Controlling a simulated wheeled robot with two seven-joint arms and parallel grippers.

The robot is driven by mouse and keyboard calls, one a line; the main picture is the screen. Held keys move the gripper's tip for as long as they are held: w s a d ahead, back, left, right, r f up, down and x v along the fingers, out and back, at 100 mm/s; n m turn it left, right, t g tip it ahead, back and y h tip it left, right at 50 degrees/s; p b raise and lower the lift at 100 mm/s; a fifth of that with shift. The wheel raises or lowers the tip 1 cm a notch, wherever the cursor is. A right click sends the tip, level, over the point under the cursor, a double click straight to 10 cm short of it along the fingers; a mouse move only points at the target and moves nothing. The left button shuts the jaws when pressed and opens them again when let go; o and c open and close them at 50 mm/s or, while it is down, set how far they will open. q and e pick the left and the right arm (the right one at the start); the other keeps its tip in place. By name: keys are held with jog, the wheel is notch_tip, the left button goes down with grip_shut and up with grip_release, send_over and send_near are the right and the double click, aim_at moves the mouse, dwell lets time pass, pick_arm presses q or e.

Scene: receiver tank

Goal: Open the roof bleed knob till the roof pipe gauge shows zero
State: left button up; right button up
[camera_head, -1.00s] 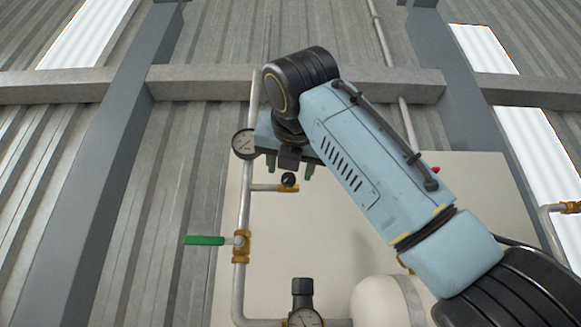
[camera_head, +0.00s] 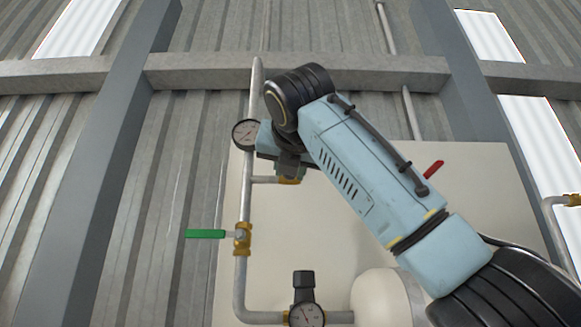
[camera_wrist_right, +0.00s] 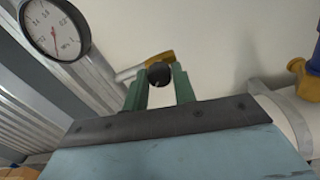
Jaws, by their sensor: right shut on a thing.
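The black roof bleed knob (camera_wrist_right: 158,73) sits on a small brass fitting in the right wrist view. My right gripper (camera_wrist_right: 160,82) has its green fingers on either side of the knob, shut on it. In the head view the gripper hides the knob, and only the brass fitting (camera_head: 290,181) at the end of a short side pipe shows. The round white roof pipe gauge (camera_head: 246,134) is on the upright pipe, just left of the gripper. It is larger in the wrist view (camera_wrist_right: 55,28), its needle pointing down the dial; I cannot read it exactly. My left gripper is out of view.
A green-handled valve (camera_head: 206,234) is lower on the upright pipe (camera_head: 241,275). A red handle (camera_head: 433,170) shows right of my arm. A cream tank (camera_head: 380,299) stands below.

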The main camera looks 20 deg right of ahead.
jog(key=shift+m, duration=0.3)
jog(key=m+h, duration=0.1)
jog(key=m, duration=2.6)
jog(key=shift+a, duration=0.15)
dwell(0.4)
jog(key=o, duration=1)
